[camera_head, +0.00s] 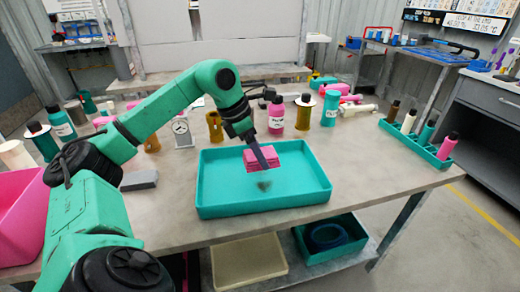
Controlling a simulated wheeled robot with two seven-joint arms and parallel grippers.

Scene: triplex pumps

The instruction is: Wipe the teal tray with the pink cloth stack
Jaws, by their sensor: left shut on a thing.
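The teal tray (230,187) lies in the middle of the table, with a dark smudge (264,186) on its floor. The pink cloth stack (290,151) is at the tray's far side, above or on its floor; I cannot tell whether it touches. My left gripper (264,158) points down into the tray and is shut on the pink cloth stack, covering part of it. My right gripper does not show.
Bottles, including a pink one (276,115), and a gauge (182,131) stand behind the tray. A teal rack (414,144) with several bottles is at the right, a pink bin (20,215) at the left.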

